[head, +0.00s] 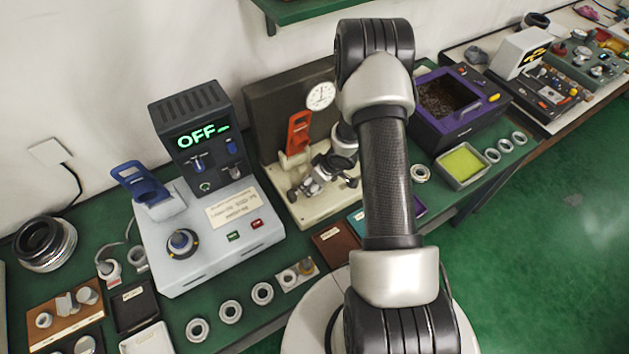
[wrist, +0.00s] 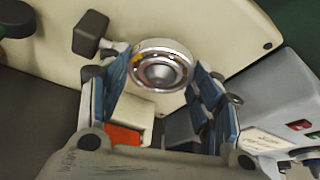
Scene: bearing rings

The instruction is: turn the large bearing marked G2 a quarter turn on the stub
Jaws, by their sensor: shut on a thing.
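The large bearing (wrist: 160,67) shows in the wrist view as a metal ring with balls between its rings and a small yellow mark at its upper left. No G2 marking can be read. My gripper (wrist: 157,80) has its blue-padded fingers on either side of the bearing and is shut on it. In the head view my gripper (head: 322,172) is low over the cream base plate (head: 308,208) of the dial gauge fixture. My arm partly covers this spot, and the bearing cannot be made out clearly there. The stub is hidden from both views.
A dial gauge (head: 320,96) and a red lever (head: 299,132) stand close to my gripper. A grey heater box (head: 205,235) reading OFF stands to the left. A purple-edged bin (head: 455,105) stands to the right. Several loose rings (head: 231,311) lie along the bench's front.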

